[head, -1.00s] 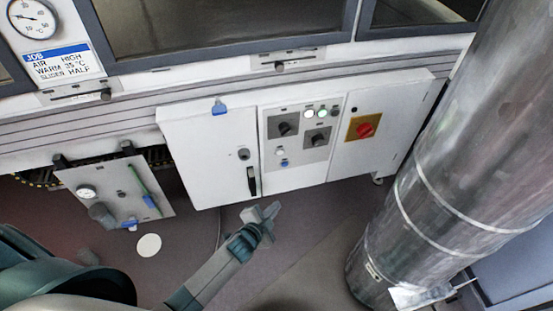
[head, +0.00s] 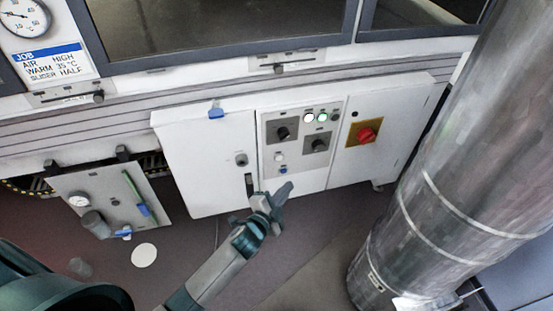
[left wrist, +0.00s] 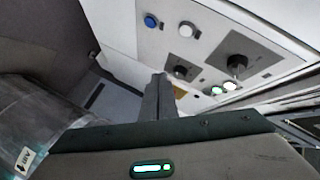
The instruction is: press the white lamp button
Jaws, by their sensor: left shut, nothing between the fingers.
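The white button (head: 279,156) is a small round cap on the grey control panel of the white cabinet, just above a blue button (head: 281,170). In the left wrist view the white button (left wrist: 186,29) is at the top, right of the blue button (left wrist: 150,21). My left gripper (head: 284,188) is shut and empty, below both buttons in the head view and apart from the white one. Its closed fingers (left wrist: 160,92) point up the left wrist view, below the buttons. My right gripper is not in view.
Black knobs (head: 317,145) and lit lamps (head: 309,118) are on the same panel. A red knob on a yellow plate (head: 365,133) is to the right. A black handle (head: 249,184) is on the cabinet door. A large metal pipe (head: 440,170) stands at the right.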

